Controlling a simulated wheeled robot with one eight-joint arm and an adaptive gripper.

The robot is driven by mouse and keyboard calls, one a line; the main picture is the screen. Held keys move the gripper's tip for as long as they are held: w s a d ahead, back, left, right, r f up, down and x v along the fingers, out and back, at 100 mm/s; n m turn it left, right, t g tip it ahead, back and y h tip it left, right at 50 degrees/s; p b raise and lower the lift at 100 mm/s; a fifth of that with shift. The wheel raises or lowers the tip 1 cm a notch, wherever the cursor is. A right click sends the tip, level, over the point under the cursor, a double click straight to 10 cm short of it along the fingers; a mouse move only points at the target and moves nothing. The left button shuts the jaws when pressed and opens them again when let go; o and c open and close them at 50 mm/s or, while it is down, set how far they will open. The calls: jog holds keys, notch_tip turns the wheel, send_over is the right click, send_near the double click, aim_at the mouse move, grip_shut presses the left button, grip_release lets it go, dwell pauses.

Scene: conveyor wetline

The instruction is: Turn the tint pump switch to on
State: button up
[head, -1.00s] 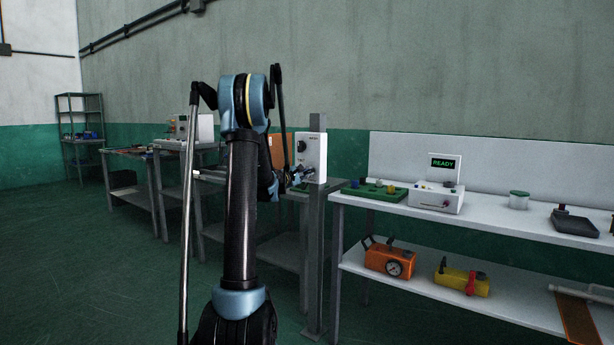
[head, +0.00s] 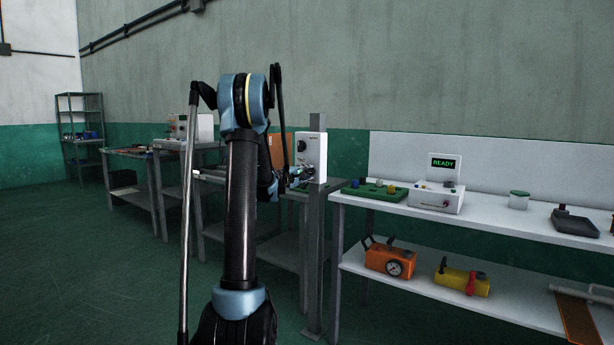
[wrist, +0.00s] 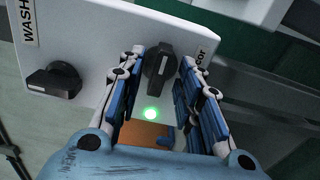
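The white switch box (head: 318,155) is on a grey post in the head view. In the wrist view its face (wrist: 105,45) carries two black rotary switches. The left switch (wrist: 52,82) sits by a "WASH" label. The other switch (wrist: 160,60) stands nearly upright in the picture, by a partly hidden label ending in what looks like "COR". My gripper (wrist: 162,58) is open, with one finger on each side of this second switch. Whether either finger touches it cannot be told. A green light (wrist: 152,114) glows between the fingers.
A white bench (head: 490,207) stands right of the post, with a green tray (head: 375,195) and a box reading "READY" (head: 436,199). Orange (head: 389,260) and yellow (head: 461,280) devices lie on its lower shelf. Open floor lies at left.

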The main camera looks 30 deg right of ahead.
jog(key=v, duration=0.6)
jog(key=shift+a, duration=0.4)
jog(key=shift+s, duration=0.2)
jog(key=s+a+f+m+g+y, duration=0.1)
jog(key=s+a+f+y, duration=0.4)
jog(key=s+a, duration=0.8)
jog(key=s+a+f+m+g+y, duration=0.2)
jog(key=s+a+f+y, duration=0.4)
jog(key=s+a+f, duration=0.4)
jog(key=s+a+f+m+g+y, duration=0.1)
jog(key=s+a+f+y, duration=0.4)
jog(key=s+a, duration=1.2)
jog(key=a+f+m, duration=0.1)
jog(key=a+f, duration=0.1)
jog(key=a, duration=0.6)
jog(key=shift+s+f+g+y, duration=0.2)
jog(key=shift+f+g+y, duration=0.1)
jog(key=shift+g, duration=0.1)
